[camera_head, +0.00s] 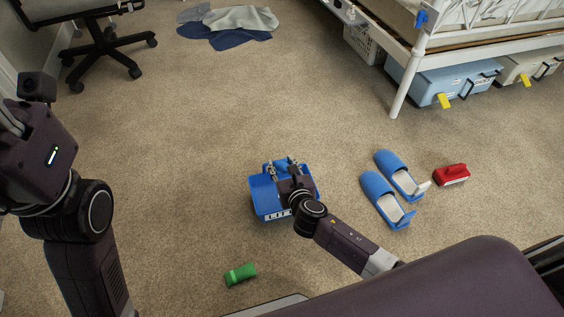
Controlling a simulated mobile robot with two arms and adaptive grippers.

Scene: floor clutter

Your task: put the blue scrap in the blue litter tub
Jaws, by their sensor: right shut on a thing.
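The blue litter tub (264,199) stands on the carpet near the middle of the head view, a low open tub with a pale label on its front. My right gripper (283,167) is over the tub, pointing away from me. It is shut on a small blue piece, which looks like the blue scrap (282,162), between its fingers. My wrist and gripper hide much of the tub's inside, so I cannot tell whether the scrap touches the tub. My left arm is at the left edge, and its gripper is not in view.
Blue slippers (380,187) and a red brush (451,174) lie right of the tub. A green roll (240,274) lies in front. Cloths (238,22), an office chair (104,42) and a bed (470,50) with storage boxes are farther back.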

